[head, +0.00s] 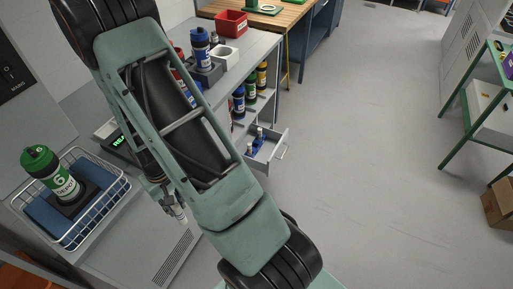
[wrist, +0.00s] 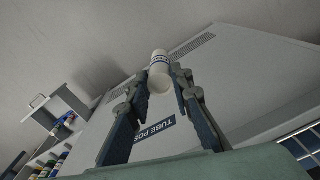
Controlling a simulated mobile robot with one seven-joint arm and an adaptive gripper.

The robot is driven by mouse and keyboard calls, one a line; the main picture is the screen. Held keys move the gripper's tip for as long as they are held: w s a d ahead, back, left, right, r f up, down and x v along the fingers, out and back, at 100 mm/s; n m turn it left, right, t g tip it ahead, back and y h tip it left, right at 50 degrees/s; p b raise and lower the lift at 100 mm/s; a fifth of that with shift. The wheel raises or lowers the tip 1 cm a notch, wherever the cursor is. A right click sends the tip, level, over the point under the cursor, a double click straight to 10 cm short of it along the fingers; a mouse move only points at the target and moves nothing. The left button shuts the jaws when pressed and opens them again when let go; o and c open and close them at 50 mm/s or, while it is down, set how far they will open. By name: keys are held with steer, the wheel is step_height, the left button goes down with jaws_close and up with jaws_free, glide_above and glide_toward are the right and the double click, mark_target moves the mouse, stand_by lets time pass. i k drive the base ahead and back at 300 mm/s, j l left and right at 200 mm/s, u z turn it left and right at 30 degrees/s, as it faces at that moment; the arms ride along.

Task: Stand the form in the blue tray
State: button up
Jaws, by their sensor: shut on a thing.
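My gripper (head: 174,203) is shut on a small white cylinder with a dark band, perhaps the form (head: 181,214), in front of a grey cabinet. The wrist view shows the fingertips (wrist: 164,80) closed on both sides of the white cylinder (wrist: 160,62). I cannot pick out a blue tray for certain. A flat blue pad (head: 46,216) lies in the wire basket at the lower left of the head view. My arm hides the middle of the counter.
The wire basket (head: 112,196) holds a green-capped canister (head: 62,182) marked 6 on a dark base. A counter bears a blue canister (head: 201,48), a white square cup (head: 227,56) and a red bin (head: 231,22). An open drawer (head: 270,158) juts over clear floor.

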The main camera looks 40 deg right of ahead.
mark_target(255, 149)
steer(key=i+l+z, duration=0.2)
steer(key=l, duration=0.4)
steer(key=i+l+z, duration=0.2)
steer(key=l, duration=0.4)
steer(key=i+l+z, duration=0.2)
steer(key=l, duration=0.35)
steer(key=i+l+z, duration=0.2)
steer(key=i+l, duration=0.2)
steer(key=i+l+z, duration=0.2)
steer(key=l, duration=0.3)
steer(key=i, duration=0.1)
